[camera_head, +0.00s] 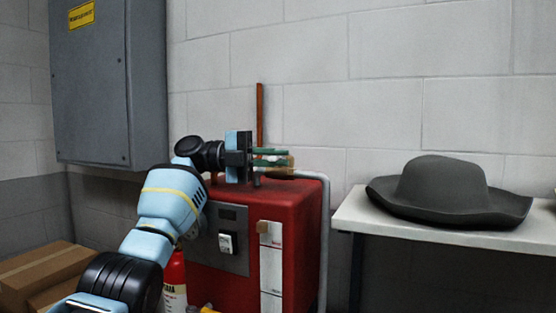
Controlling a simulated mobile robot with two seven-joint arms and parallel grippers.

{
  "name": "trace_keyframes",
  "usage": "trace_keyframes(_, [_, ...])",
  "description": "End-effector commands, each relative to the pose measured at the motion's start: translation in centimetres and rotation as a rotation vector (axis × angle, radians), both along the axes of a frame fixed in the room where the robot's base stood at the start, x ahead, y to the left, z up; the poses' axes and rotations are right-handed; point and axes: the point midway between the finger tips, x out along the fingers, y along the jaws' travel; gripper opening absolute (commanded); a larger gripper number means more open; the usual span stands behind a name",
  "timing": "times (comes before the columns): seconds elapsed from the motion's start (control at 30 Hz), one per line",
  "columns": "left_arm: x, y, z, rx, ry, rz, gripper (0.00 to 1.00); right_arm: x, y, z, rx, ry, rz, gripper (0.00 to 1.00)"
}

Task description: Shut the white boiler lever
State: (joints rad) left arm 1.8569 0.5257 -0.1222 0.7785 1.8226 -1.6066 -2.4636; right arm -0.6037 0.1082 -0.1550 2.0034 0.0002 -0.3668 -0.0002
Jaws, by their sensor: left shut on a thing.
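The red boiler (304,220) stands against the wall in the middle of the picture. My left gripper (277,161) reaches over its top from the left, with its green fingers pointing right. The fingers are shut on a small tan-brown part at the boiler's top, which I take to be the boiler lever (285,171). My right gripper is not in view.
A brown upright pipe (260,113) rises behind my gripper, and a grey pipe (325,230) runs down the boiler's right side. A red extinguisher (175,284) stands front left. A grey hat (445,190) lies on a white table (352,212). A grey cabinet (105,85) hangs left, above cardboard boxes (40,268).

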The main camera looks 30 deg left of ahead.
Motion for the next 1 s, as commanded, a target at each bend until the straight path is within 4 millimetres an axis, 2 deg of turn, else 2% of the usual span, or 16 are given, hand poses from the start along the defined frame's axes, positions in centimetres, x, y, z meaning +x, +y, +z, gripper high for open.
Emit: trace_keyframes(1.0, [0.47,0.72,-0.09,0.003,0.002,-0.087,0.0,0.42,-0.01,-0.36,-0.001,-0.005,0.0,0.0])
